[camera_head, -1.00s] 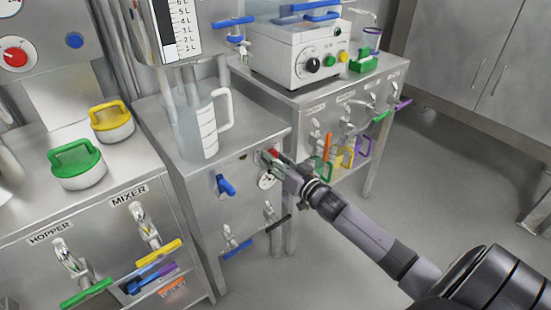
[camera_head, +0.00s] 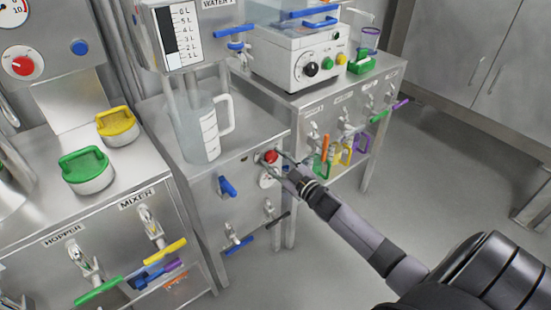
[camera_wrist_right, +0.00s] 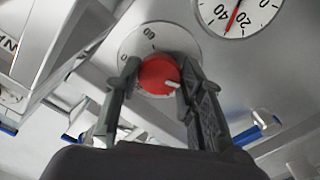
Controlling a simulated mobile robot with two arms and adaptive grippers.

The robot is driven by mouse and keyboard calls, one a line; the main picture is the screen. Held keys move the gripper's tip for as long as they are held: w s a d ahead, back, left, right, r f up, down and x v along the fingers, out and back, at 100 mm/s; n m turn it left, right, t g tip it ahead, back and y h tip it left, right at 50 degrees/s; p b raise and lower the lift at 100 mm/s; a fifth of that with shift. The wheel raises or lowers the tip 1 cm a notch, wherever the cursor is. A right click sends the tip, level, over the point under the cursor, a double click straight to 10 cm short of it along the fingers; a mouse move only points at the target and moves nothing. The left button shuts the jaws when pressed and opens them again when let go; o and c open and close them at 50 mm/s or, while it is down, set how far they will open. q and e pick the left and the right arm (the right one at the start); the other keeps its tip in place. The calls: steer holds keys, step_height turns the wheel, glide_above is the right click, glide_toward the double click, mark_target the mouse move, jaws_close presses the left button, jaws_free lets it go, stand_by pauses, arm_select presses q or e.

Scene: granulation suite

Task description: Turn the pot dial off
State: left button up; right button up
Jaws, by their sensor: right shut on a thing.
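The pot dial is a red round knob (camera_head: 270,156) on the front of the middle steel cabinet. In the right wrist view the red knob (camera_wrist_right: 157,76) sits on a pale round scale (camera_wrist_right: 135,42) with a "60" and a "0" readable. Its white pointer mark faces right in that view, close to one finger. My right gripper (camera_head: 277,162) reaches the knob from the right, with one finger on each side of it, shut on it. The fingers hide part of the knob's sides and scale. My left gripper is in neither view.
A gauge with a red needle (camera_wrist_right: 232,18) is beside the knob. A clear jug (camera_head: 205,130) stands on the cabinet top above it. Open floor (camera_head: 440,170) lies to the right.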

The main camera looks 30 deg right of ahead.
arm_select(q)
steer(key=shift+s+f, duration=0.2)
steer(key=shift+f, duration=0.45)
arm_select(e)
steer(key=shift+n, duration=0.9)
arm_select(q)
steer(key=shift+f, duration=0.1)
arm_select(e)
steer(key=o, duration=1.1)
steer(key=shift+o, duration=0.2)
steer(key=shift+s, duration=0.25)
steer(key=s, duration=1.1)
steer(key=shift+s+d, duration=0.2)
steer(key=shift+d, duration=0.25)
